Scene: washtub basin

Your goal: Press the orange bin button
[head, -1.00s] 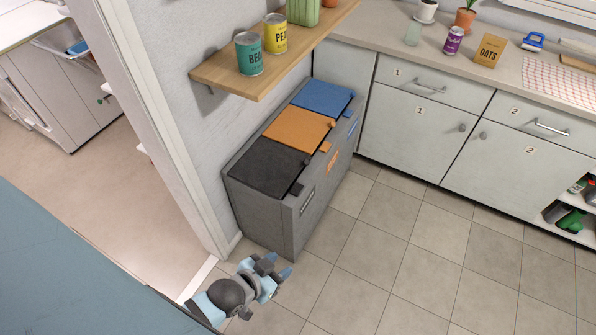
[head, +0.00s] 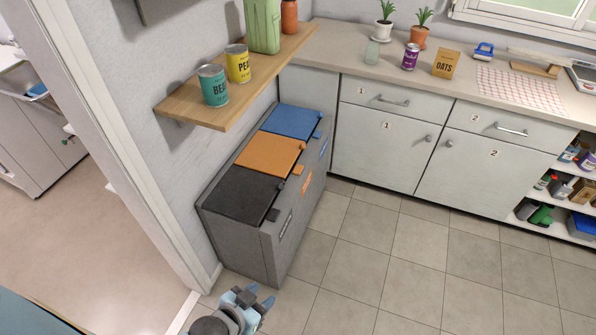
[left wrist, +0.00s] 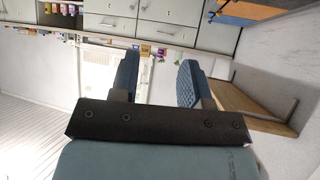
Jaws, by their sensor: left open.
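The bin unit (head: 245,245) is a grey box with black, orange and blue lids, standing against the wall in the head view. The orange lid (head: 268,154) is in the middle and lies shut. The small orange button (head: 299,170) sits at its front edge, above an orange label on the front face. My left gripper (head: 260,296) is at the bottom of the head view, in front of the bin's near end, apart from the button. Its jaws are open and empty; both fingers (left wrist: 157,75) show in the left wrist view. My right gripper is not in view.
A wooden shelf (head: 190,108) with a teal can (head: 212,86) and a yellow can (head: 237,64) juts from the wall above the bin's left side. Cabinets (head: 375,145) stand behind. The tiled floor (head: 400,260) right of the bin is clear.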

